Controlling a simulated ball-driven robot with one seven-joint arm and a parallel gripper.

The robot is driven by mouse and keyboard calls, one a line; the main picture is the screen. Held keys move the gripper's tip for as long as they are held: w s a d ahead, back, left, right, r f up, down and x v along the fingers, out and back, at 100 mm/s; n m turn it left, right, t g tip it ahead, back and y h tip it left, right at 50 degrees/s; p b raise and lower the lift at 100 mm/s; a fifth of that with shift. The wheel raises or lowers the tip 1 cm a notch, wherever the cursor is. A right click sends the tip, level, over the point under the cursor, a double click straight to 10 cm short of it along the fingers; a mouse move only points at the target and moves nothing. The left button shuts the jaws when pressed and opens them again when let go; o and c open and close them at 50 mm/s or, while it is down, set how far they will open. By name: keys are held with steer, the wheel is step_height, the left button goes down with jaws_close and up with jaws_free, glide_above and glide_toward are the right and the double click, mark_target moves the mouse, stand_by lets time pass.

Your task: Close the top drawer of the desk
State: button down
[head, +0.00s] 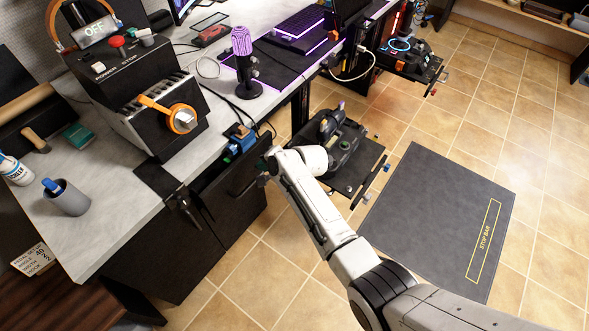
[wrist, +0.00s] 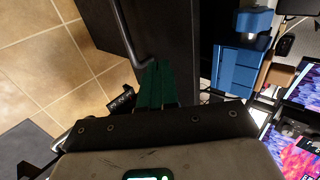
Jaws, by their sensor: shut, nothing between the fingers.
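The desk (head: 110,235) has a pale top and a dark cabinet below. Its top drawer (head: 225,180) has a dark front with a bar handle, and it stands out from the cabinet. Blue items (head: 240,138) show at the drawer's far end. My gripper (head: 266,165) is at the far end of the drawer front. In the wrist view, my green fingers (wrist: 157,85) are together and empty, beside the end of the bar handle (wrist: 128,35) and against or just off the dark drawer front (wrist: 168,35). I cannot tell whether they touch it.
A black pedal unit (head: 335,150) stands just beyond my gripper. On the desktop are a control box (head: 130,75), a purple microphone (head: 242,60) and a grey cup (head: 68,198).

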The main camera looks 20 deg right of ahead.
steer(key=p+v, duration=0.2)
steer(key=v, duration=0.8)
steer(key=t+y+b, duration=0.4)
steer(key=t+b, duration=0.3)
steer(key=b, duration=2.1)
glide_toward(233, 172)
steer(key=b+x, duration=0.3)
steer(key=x, duration=0.3)
steer(key=shift+w+a+f, duration=0.1)
steer(key=shift+w+a, duration=0.15)
steer(key=shift+w, duration=0.1)
